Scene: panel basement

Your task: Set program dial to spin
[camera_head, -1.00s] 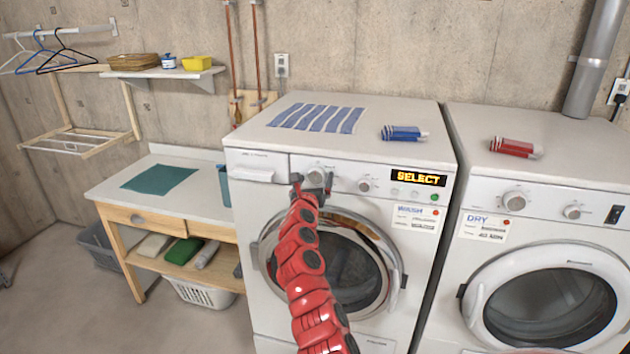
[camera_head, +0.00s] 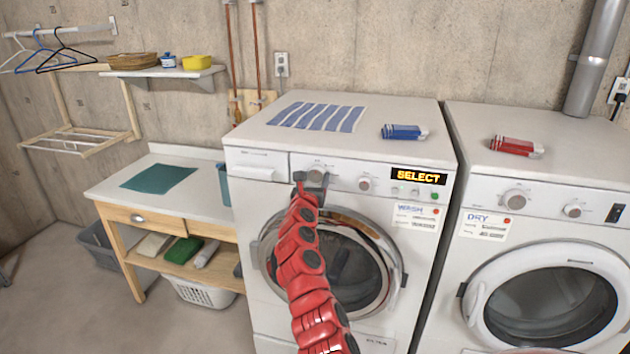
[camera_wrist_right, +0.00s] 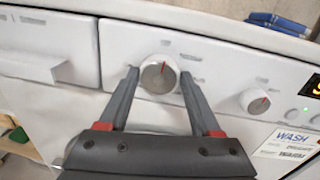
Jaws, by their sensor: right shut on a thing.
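The washer (camera_head: 270,215) stands in the middle of the head view. Its larger left dial (camera_head: 317,174), the program dial, is partly covered by my right gripper (camera_head: 313,177). In the right wrist view this dial (camera_wrist_right: 158,74) is round, grey-faced and white-rimmed, with a red mark pointing up and slightly right. My right gripper (camera_wrist_right: 159,73) is shut on it, one finger on each side. A smaller dial (camera_wrist_right: 254,101) sits to its right, clear of the fingers. The washer display (camera_head: 418,177) reads SELECT. My left gripper is not in view.
The dryer (camera_head: 550,190) stands right of the washer with similar dials. A striped cloth (camera_head: 317,117) and a blue-and-white item (camera_head: 403,132) lie on the washer top. A wooden table (camera_head: 200,202) with a green cloth stands at the left.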

